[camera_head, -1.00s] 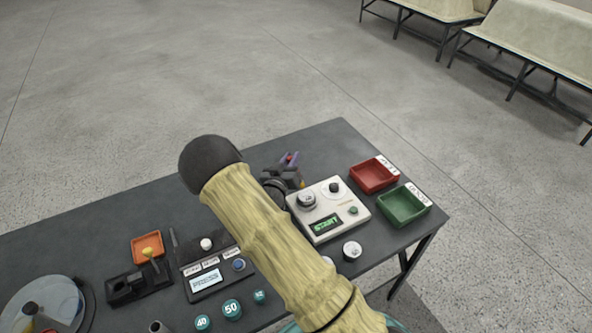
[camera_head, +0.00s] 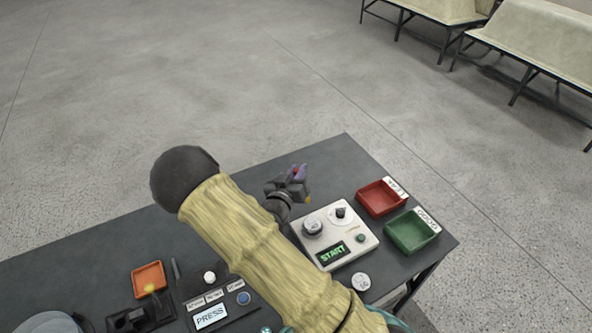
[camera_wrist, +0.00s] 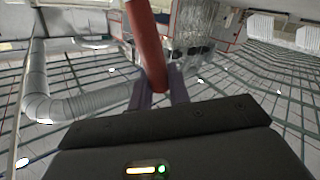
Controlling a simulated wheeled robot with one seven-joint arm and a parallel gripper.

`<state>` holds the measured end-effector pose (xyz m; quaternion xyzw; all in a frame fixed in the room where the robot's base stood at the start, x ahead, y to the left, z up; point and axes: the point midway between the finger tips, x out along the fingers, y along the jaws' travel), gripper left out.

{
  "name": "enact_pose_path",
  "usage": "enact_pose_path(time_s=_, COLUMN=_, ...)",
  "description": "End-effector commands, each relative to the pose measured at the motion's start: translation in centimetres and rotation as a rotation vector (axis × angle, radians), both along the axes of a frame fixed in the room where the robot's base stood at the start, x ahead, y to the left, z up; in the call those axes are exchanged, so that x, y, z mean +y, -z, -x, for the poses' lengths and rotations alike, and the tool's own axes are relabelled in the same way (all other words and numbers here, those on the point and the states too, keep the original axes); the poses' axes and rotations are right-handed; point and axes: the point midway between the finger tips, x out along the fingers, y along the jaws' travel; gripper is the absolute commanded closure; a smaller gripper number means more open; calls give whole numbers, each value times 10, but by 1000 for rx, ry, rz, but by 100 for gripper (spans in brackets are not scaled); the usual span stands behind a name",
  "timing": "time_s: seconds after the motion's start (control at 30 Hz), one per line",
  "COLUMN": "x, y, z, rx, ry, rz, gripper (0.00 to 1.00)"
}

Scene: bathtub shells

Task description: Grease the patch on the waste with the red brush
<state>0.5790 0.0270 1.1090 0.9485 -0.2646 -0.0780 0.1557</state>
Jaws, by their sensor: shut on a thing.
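My gripper (camera_head: 297,174) is at the table's far edge, behind the white START box, seen small beyond my arm. Its purple fingers, also in the wrist view (camera_wrist: 160,92), are shut on a red rod-like handle, which I take for the red brush (camera_wrist: 147,45). Only a small red bit of it shows in the head view (camera_head: 296,171). The brush's bristle end is not clear in either view. The wrist view looks up toward ceiling ducts, and no table shows there. I cannot make out the waste or its patch.
The white START box (camera_head: 335,256) stands right of my arm, with a red tray (camera_head: 381,199) and a green tray (camera_head: 411,232) beyond. A PRESS panel (camera_head: 214,312), an orange tray (camera_head: 148,279) and a pale disc (camera_head: 50,322), cut off by the frame, are at left.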

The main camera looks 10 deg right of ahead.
Motion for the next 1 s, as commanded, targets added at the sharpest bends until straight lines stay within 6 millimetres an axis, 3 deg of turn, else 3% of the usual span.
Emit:
enact_pose_path(time_s=0.23, x=2, y=7, z=0, rx=0, ry=-3, rz=1, gripper=100)
enact_pose_path(time_s=0.63, x=3, y=46, z=0, rx=0, ry=-5, rz=1, gripper=100)
enact_pose_path(time_s=1.0, x=3, y=50, z=0, rx=-1, ry=-4, rz=0, gripper=100)
